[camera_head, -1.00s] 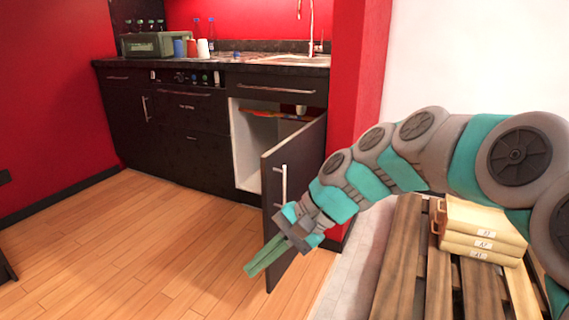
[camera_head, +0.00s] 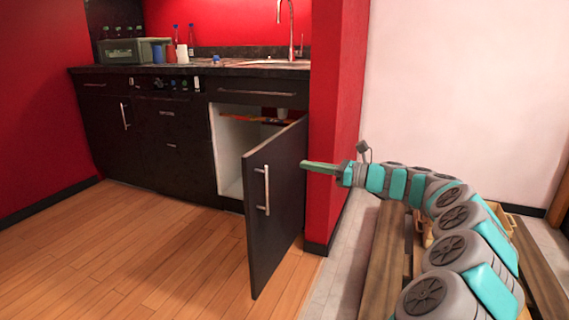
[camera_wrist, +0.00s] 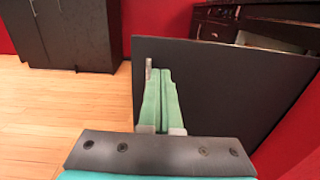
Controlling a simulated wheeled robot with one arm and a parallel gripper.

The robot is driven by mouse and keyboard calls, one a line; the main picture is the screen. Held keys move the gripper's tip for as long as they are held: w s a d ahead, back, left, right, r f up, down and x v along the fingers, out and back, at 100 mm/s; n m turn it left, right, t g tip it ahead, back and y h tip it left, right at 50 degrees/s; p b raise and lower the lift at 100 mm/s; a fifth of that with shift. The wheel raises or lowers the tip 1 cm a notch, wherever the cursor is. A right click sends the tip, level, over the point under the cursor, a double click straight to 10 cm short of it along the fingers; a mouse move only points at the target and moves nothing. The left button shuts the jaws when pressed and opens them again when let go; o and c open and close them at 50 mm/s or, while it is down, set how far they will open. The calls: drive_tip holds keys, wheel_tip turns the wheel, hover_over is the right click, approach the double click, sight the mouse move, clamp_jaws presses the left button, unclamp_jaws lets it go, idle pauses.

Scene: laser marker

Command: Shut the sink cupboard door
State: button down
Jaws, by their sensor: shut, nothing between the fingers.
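The black sink cupboard door (camera_head: 273,225) stands wide open, swung out from the right side of the sink cupboard (camera_head: 229,155). Its outer face, with a vertical metal bar handle (camera_head: 265,190), is turned toward the head camera. My gripper (camera_head: 305,165) is shut and empty, its green fingers pointing left on the outer-face side of the door. Its tips overlap the door's right part in the head view. In the wrist view the fingers (camera_wrist: 158,75) lie in front of the dark door panel (camera_wrist: 215,95), with the handle (camera_wrist: 148,68) beside their tips. I cannot tell whether they touch the door.
A red wall end (camera_head: 335,120) stands right of the cupboard. A wooden pallet (camera_head: 385,260) lies under my arm. The counter (camera_head: 200,70) holds a green box (camera_head: 130,50), cups and bottles. The wooden floor (camera_head: 150,240) left of the door is clear.

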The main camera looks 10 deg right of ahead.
sight(257, 157)
drive_tip(key=b+x, duration=0.1)
drive_tip(key=x, duration=1.2)
drive_tip(key=shift+a, duration=0.35)
drive_tip(key=shift+a, duration=0.1)
